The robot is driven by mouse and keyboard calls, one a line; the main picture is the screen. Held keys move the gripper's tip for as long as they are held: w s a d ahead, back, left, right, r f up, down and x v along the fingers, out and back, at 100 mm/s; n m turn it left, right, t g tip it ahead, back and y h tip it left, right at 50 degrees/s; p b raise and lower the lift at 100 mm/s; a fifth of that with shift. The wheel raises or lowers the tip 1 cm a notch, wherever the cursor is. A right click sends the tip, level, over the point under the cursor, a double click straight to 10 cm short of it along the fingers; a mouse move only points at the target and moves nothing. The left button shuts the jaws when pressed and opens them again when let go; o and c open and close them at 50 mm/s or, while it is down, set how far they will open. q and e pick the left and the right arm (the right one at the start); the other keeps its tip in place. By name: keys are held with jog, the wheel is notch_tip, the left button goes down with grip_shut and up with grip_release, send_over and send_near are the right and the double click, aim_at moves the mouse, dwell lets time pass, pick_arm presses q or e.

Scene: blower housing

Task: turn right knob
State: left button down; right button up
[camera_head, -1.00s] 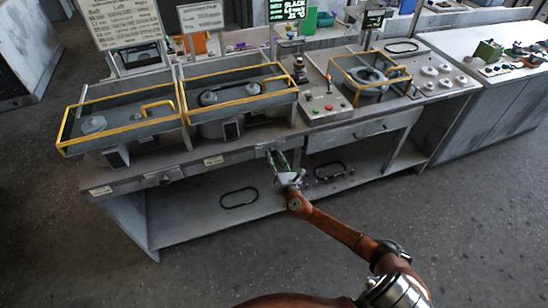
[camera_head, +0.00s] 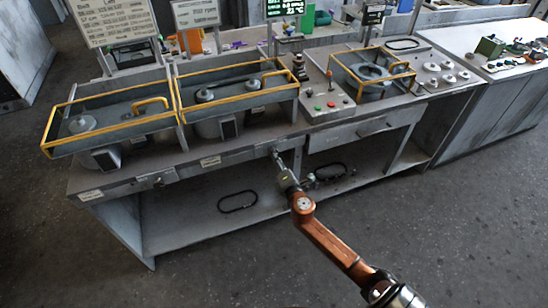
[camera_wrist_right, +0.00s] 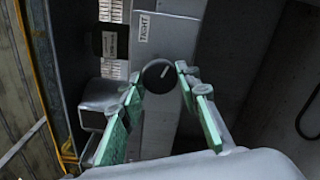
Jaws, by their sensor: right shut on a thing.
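The right knob (camera_wrist_right: 159,75) is a round black knob with a white pointer line, on the front face of the bench. In the right wrist view its pointer slants towards the upper right. My right gripper (camera_wrist_right: 161,71) has green-padded fingers, one on each side of the knob, and is shut on it. In the head view my right gripper (camera_head: 278,156) reaches the bench front below the control box, and the knob is too small and covered to make out. My left gripper is not in view.
A label (camera_wrist_right: 143,27) is beside the knob. The bench (camera_head: 240,151) carries yellow-framed trays (camera_head: 110,110) and a control box (camera_head: 325,106) with buttons. Its lower shelf (camera_head: 190,222) holds a black loop (camera_head: 238,201). The floor in front is open.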

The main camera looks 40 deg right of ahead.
jog(key=shift+f+m, duration=0.1)
jog(key=shift+m, duration=0.5)
jog(key=o, duration=1.2)
jog(key=shift+c, duration=0.2)
jog(key=shift+s, duration=0.1)
jog(key=v, duration=1.1)
jog(key=shift+s, duration=0.4)
